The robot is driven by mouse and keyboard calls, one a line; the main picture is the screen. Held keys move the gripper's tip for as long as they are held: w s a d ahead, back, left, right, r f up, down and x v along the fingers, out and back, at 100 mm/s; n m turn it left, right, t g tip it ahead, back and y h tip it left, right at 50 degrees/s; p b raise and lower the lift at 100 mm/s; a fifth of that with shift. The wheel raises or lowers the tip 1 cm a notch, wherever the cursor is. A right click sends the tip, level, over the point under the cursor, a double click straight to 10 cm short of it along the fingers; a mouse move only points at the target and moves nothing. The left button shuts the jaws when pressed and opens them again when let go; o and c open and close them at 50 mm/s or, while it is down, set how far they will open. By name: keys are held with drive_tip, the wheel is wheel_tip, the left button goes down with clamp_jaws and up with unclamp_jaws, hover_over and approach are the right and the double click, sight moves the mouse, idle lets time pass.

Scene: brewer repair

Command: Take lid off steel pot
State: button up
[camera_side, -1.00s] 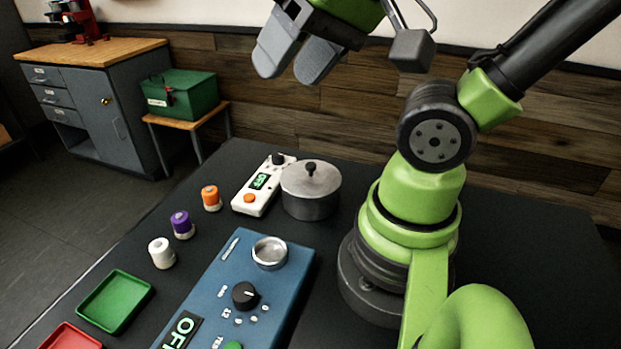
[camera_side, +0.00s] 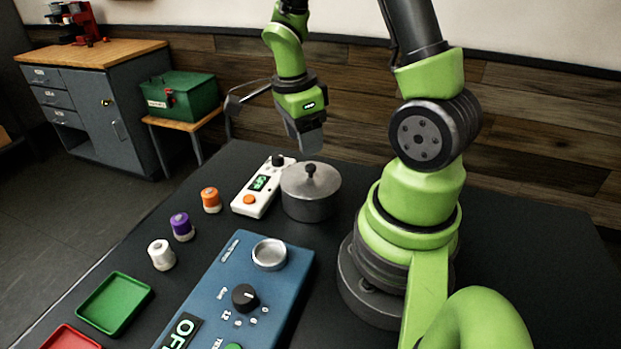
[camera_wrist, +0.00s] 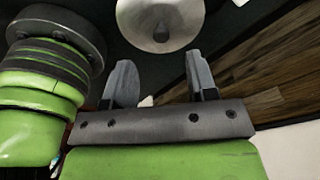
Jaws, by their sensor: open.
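The steel pot (camera_side: 310,205) stands on the dark table with its lid (camera_side: 311,180) on top. The lid has a small black knob (camera_side: 311,169) at its centre. My gripper (camera_side: 307,146) is above the pot, pointing down, with its fingers a short way above the knob and apart from it. In the wrist view the lid (camera_wrist: 140,22) shows at the top, beyond the fingers of my gripper (camera_wrist: 163,80). The fingers are spread wide with nothing between them. The knob (camera_wrist: 160,33) lies ahead of the gap.
A white device (camera_side: 262,187) with a green display stands close left of the pot. A blue control box (camera_side: 228,275) with a round metal cup (camera_side: 269,253) is in front. Orange, purple and white capped jars and green and red trays are at left.

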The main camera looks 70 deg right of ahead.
sight(310, 166)
drive_tip(key=shift+s+d+f, duration=0.15)
drive_tip(key=shift+d+f, duration=0.05)
drive_tip(key=shift+f, duration=1)
drive_tip(key=shift+s+d+f, duration=0.15)
drive_tip(key=shift+f, duration=1.1)
drive_tip(key=shift+s+d+f, duration=0.15)
drive_tip(key=shift+d+f, duration=0.05)
drive_tip(key=shift+f, duration=1)
clamp_jaws()
